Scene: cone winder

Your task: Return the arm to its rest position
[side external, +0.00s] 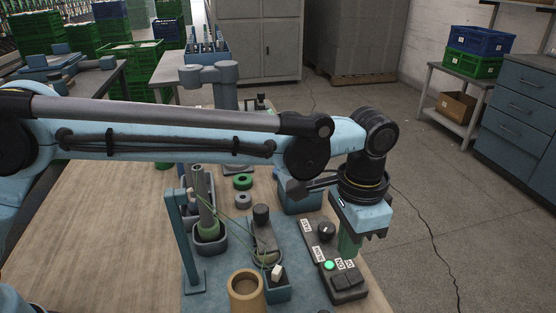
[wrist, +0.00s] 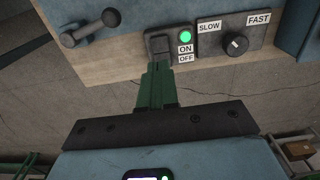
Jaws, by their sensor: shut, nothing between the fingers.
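My arm reaches across the bench from the left in the side external view. My gripper (side external: 349,245) points down above the control box at the bench's right side. Its green fingers are closed together with nothing between them; they also show in the wrist view (wrist: 158,68). There, the fingertips overlap the lower part of the black ON/OFF switch (wrist: 159,45). I cannot tell whether they touch it. A green lamp (side external: 329,266) is lit beside the switch (side external: 348,281). The SLOW/FAST knob (side external: 326,231) stands on the neighbouring panel.
The blue winder base holds a grey-green spindle (side external: 206,205), an upright blue post (side external: 181,245) and a tan cylinder (side external: 246,292). Rings (side external: 243,181) lie behind. A lever (wrist: 90,28) shows in the wrist view. The wooden bench top (side external: 95,235) is clear at left.

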